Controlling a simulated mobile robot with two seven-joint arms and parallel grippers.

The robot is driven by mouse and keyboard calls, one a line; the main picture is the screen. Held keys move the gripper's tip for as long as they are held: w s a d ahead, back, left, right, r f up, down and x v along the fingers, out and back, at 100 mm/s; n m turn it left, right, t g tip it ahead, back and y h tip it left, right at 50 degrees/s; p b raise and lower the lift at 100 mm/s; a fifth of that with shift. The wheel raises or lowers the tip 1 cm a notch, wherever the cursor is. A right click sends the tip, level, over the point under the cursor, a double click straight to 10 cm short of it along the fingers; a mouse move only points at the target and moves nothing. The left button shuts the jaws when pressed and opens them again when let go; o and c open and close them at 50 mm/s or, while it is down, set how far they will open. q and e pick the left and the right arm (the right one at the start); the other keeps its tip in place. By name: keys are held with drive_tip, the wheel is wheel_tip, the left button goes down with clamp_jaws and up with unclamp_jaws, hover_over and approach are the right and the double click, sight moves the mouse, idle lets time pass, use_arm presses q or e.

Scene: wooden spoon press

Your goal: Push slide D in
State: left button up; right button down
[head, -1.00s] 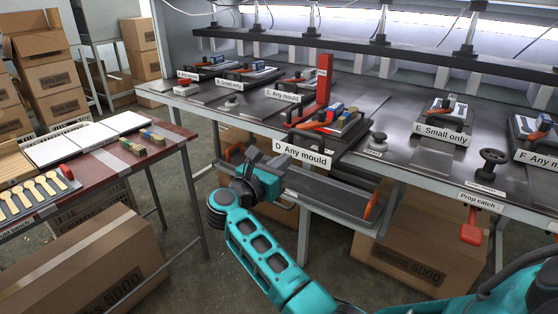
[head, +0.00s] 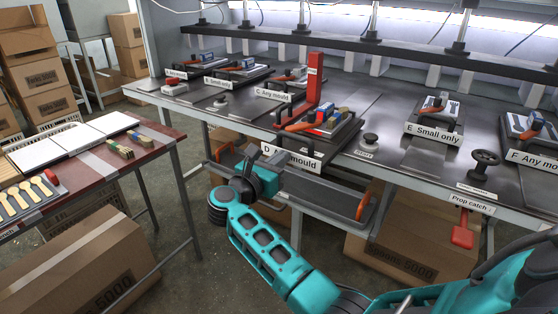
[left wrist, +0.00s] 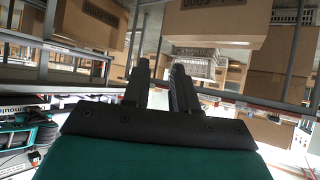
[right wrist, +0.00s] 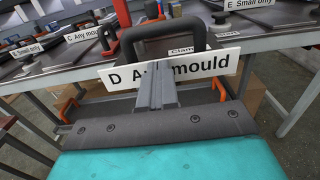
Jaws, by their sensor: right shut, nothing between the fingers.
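Slide D, a dark plate with a black handle (head: 291,149) and a "D Any mould" label (head: 303,162), sticks out over the bench's front edge. In the right wrist view, the shut fingertips (right wrist: 157,68) overlap the middle of the label (right wrist: 195,66), below the black handle arch (right wrist: 165,30). I cannot tell whether they touch. My left gripper (left wrist: 160,75) shows only in its wrist view, fingers apart and empty.
A tall red upright (head: 314,85) stands behind slide D. A low tray with orange ends (head: 361,207) hangs under the bench edge. Slide E (head: 434,118) and a black handwheel (head: 485,161) are to the right. A side table (head: 165,150) stands left.

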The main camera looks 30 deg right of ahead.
sight(296, 149)
drive_tip(key=b+x, duration=0.2)
drive_tip(key=x, duration=0.1)
drive_tip(key=b+x, duration=0.2)
drive_tip(key=x, duration=0.2)
drive_tip(key=shift+w+d+f, duration=0.1)
drive_tip(key=shift+d+f, duration=0.15)
drive_tip(key=shift+d, duration=0.05)
drive_tip(key=b+x, duration=0.6)
drive_tip(key=x, duration=0.5)
drive_tip(key=shift+r, duration=0.2)
drive_tip(key=shift+w+d+r+b, duration=0.1)
drive_tip(key=shift+w+d+b, duration=0.25)
drive_tip(key=shift+d, duration=0.15)
